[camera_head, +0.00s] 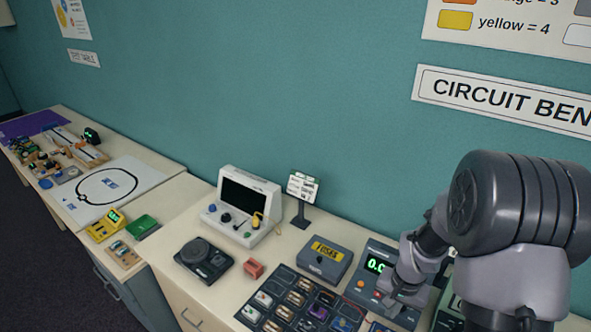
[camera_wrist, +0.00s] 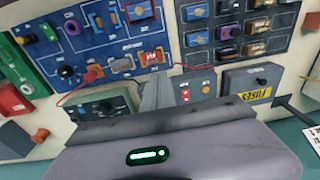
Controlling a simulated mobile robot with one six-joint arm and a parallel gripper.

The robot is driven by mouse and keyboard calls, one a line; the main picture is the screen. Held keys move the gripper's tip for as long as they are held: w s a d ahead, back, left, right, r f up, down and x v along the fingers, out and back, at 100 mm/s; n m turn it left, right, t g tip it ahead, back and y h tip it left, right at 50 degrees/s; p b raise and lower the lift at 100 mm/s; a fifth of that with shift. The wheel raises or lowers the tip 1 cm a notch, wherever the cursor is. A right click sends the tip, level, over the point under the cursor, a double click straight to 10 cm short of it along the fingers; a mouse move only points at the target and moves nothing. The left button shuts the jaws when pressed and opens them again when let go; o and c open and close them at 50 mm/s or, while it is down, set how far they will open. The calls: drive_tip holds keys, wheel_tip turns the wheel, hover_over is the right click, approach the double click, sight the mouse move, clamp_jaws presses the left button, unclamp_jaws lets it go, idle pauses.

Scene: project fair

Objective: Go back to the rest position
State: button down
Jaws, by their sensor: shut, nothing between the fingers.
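My gripper (camera_head: 393,303) is low over the circuit bench at the lower right of the head view, in front of the grey power supply (camera_head: 377,250) with a green display. My arm covers part of that supply. In the wrist view my gripper (camera_wrist: 158,88) shows as grey fingers closed together with nothing between them. The supply's face, with red and orange buttons, shows just beside the fingers in the wrist view (camera_wrist: 196,92). I cannot tell whether the fingers touch anything.
In the wrist view a blue circuit board (camera_wrist: 100,45) with a red lead lies close by. A teal wall is behind.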

drive_tip(key=s+a+r+t+b, duration=0.2)
drive_tip(key=s+a+r+b, duration=0.2)
drive_tip(key=a+r+b, duration=0.3)
drive_tip(key=s+a+n+t+y+b, duration=0.1)
drive_tip(key=s+a+b, duration=0.2)
drive_tip(key=s+b, duration=0.3)
drive_tip(key=s+a+f+n+t+y+b, duration=0.1)
drive_tip(key=s+a+b, duration=0.3)
drive_tip(key=s+b, duration=0.2)
drive_tip(key=shift+s+t+b, duration=0.3)
drive_tip(key=shift+s+t, duration=0.1)
drive_tip(key=shift+s, duration=0.8)
